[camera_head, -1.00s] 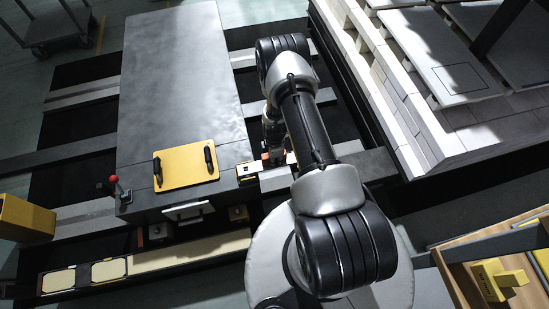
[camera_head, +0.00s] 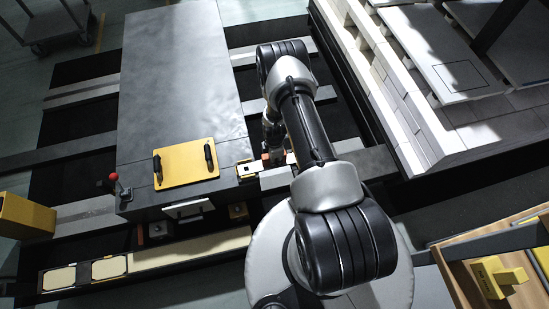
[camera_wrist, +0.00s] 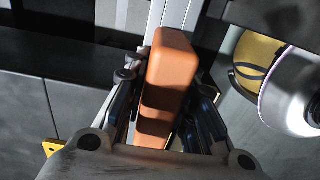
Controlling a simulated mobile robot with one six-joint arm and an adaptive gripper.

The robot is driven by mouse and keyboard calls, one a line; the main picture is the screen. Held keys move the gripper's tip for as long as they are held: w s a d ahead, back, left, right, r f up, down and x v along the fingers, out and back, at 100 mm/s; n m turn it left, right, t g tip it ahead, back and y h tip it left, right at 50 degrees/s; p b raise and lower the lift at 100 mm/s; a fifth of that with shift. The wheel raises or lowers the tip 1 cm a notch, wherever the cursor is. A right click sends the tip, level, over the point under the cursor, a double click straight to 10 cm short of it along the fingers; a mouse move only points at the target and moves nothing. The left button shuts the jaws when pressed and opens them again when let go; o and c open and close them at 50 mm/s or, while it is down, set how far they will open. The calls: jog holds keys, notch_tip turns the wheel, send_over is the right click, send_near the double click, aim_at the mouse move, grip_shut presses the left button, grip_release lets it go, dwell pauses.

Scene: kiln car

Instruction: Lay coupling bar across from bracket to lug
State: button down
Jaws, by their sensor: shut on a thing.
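My gripper (camera_wrist: 165,95) is shut on an orange-brown block-shaped grip, which fills the space between the fingers in the wrist view. The grip looks to belong to the coupling bar (camera_wrist: 178,18), a pale metal strip beyond it. In the head view my gripper (camera_head: 272,148) points down in the gap right of the grey deck. The bar's pale left part (camera_head: 256,168) lies at the yellow bracket (camera_head: 241,172) by the deck's near right corner. I cannot tell whether they touch. My arm covers the bar's right end, and I cannot make out the lug.
The grey deck (camera_head: 180,85) carries a yellow plate (camera_head: 186,163) with two black handles. A red-knobbed lever (camera_head: 114,180) stands at its left corner. Pale stacked blocks (camera_head: 400,115) rise to the right. A wooden tray with a yellow block (camera_head: 492,278) is at lower right.

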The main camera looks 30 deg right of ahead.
dwell(0.4)
jog(key=c, duration=1.2)
grip_release()
jog(key=shift+c, duration=0.2)
jog(key=shift+o, duration=0.3)
jog(key=shift+o, duration=0.9)
jog(key=shift+r, duration=0.25)
jog(key=shift+r+p, duration=1.35)
jog(key=shift+r, duration=0.5)
jog(key=shift+r, duration=0.2)
